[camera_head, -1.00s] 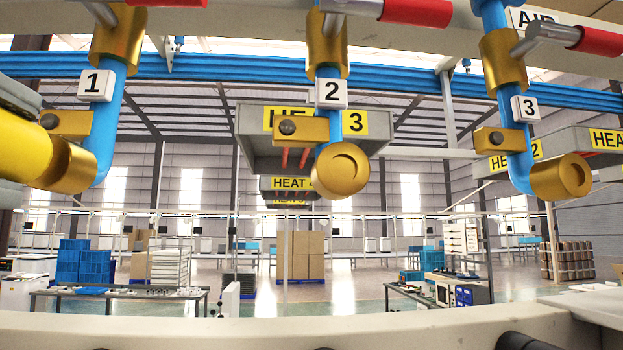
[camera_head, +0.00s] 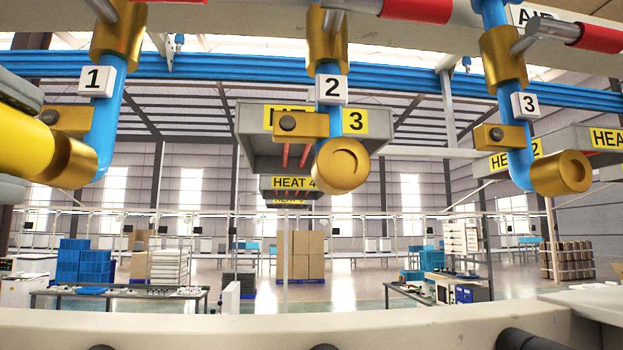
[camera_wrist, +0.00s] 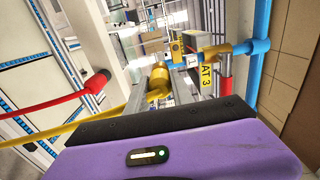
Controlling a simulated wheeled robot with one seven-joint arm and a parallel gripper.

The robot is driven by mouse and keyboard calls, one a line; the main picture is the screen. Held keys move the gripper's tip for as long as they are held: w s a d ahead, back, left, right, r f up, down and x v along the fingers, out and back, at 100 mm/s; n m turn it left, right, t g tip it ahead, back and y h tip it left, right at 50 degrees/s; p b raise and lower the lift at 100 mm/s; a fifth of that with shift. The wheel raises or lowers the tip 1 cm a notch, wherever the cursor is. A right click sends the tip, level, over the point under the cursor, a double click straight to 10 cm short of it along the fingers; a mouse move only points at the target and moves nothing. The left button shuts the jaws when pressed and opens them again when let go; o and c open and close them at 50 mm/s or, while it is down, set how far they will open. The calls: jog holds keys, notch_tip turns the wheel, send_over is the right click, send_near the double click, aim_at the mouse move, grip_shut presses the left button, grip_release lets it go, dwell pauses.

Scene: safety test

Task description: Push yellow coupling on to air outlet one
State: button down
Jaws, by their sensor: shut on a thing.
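Air outlet one (camera_head: 75,163) is a brass nozzle on a blue pipe at the left of the head view, under a white tag marked 1. The yellow coupling (camera_head: 25,150) enters from the left edge, its end against the outlet's left side in the picture; I cannot tell how far it is seated. My gripper (camera_head: 12,145) shows only as grey finger parts above and below the coupling, shut on it. In the wrist view, my purple gripper body fills the bottom, and a yellow hose (camera_wrist: 98,122) runs in from the left; the grip itself is unclear.
Air outlet two (camera_head: 341,165) and air outlet three (camera_head: 561,173) hang to the right, both uncoupled. A white beam (camera_head: 250,328) crosses the bottom. A red hose (camera_wrist: 45,105) with a red end lies left in the wrist view. Open space lies below the outlets.

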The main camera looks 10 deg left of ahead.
jog(key=shift+w+a, duration=0.1)
jog(key=shift+w, duration=0.4)
dwell(0.4)
jog(key=c, duration=1)
grip_release()
jog(key=shift+c, duration=0.2)
